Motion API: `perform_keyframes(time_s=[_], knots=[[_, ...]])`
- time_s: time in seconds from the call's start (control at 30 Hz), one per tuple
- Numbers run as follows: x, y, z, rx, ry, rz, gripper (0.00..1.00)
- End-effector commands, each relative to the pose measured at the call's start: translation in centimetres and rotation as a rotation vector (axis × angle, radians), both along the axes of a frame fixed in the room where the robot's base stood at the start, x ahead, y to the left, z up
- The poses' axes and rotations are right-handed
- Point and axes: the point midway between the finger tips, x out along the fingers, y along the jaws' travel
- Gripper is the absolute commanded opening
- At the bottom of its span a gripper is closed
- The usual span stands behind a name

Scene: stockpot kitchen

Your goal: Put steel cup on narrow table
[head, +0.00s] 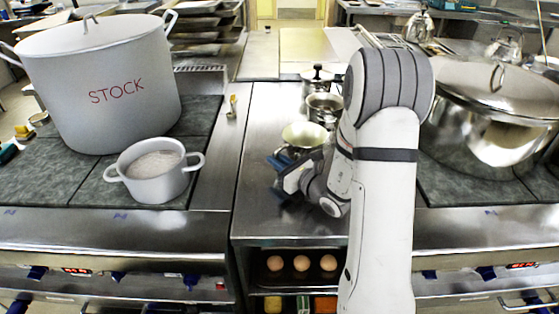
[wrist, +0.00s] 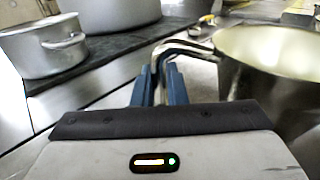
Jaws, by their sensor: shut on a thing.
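The steel cup (head: 304,135) has a pale yellowish inside and sits at or just above the middle steel counter in the head view. It fills the right of the wrist view (wrist: 265,85), where its bent metal handle (wrist: 185,48) runs between my blue fingers. My gripper (head: 281,167) is shut on that handle; in the wrist view the fingers (wrist: 160,88) stand on both sides of it. My arm hides part of the area right of the cup. I cannot tell whether the cup's base touches the counter, nor which surface is the narrow table.
The middle steel counter (head: 262,115) has free room at its left and front. Small pots (head: 322,105) stand behind the cup. A large stockpot (head: 100,85) and a small white pot (head: 155,173) stand on the left stove. A big lidded steel pot (head: 490,110) stands right.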

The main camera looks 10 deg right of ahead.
Motion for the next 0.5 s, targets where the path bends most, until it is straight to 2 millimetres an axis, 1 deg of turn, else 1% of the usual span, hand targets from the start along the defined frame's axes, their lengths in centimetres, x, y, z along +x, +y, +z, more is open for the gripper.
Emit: perform_keyframes(time_s=[0.1, 0.13, 0.37, 0.4, 0.5], knots=[[0.02, 0.02, -0.40, 0.000, -0.001, 0.001, 0.00], [0.00, 0.03, -0.33, 0.000, 0.000, 0.001, 0.14], [0.00, 0.06, -0.26, 0.000, 0.000, 0.001, 0.33], [0.01, 0.06, -0.26, 0.000, 0.000, 0.001, 0.34], [0.00, 0.07, -0.25, 0.000, 0.000, 0.001, 0.34]])
